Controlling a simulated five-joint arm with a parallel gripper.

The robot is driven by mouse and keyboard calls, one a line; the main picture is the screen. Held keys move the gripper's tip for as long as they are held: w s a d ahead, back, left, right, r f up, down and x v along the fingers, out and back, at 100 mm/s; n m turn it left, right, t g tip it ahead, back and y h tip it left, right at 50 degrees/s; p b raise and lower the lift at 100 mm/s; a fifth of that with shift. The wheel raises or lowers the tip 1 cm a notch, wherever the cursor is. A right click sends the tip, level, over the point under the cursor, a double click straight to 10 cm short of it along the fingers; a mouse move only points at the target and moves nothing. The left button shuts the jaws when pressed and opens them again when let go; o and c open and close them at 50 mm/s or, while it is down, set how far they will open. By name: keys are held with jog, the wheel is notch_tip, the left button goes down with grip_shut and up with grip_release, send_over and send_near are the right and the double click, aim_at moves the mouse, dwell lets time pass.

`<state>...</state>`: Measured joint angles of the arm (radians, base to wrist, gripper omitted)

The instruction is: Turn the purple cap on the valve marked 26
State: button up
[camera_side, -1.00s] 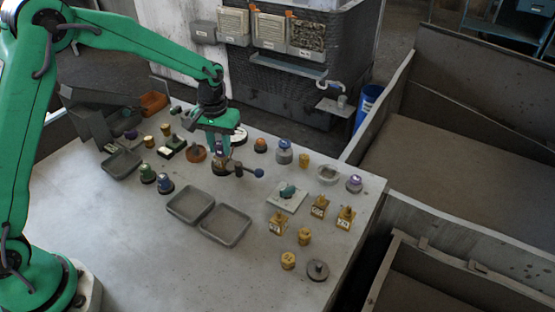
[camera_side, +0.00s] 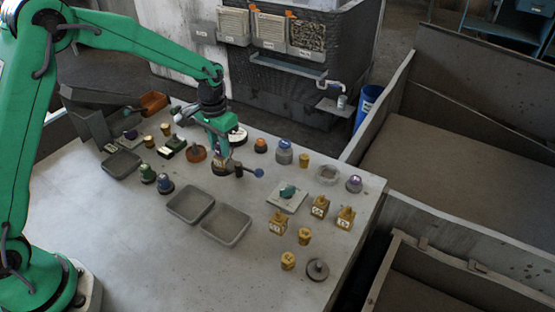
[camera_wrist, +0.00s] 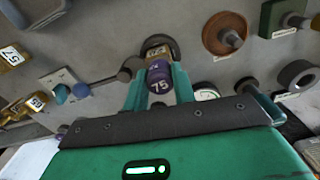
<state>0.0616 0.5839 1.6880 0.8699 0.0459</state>
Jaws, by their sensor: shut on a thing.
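The purple cap (camera_wrist: 159,74) sits between the two green fingers of my gripper (camera_wrist: 159,82) in the wrist view. My gripper is shut on it. The cap's label appears to read 75 from this angle. Behind the cap is a brass-coloured valve body (camera_wrist: 156,50) on a dark round base; its tag is too small to read. In the side view my gripper (camera_side: 221,150) points down at the valve's dark base (camera_side: 220,168) near the bench's middle, and the fingers largely hide the cap.
A blue-ended lever (camera_side: 257,172) sticks out close on the right of the valve. An orange-brown round part (camera_side: 195,153) stands close on the left. Two grey trays (camera_side: 190,205) lie in front. Several yellow tagged blocks (camera_side: 320,207) stand to the right. The bench's front left is clear.

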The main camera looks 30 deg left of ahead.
jog(key=shift+m, duration=0.9)
jog(key=shift+o, duration=0.2)
jog(key=shift+d, duration=0.1)
jog(key=shift+m, duration=1)
grip_shut()
jog(key=o, duration=1.4)
grip_release()
jog(key=shift+r, duration=3.75)
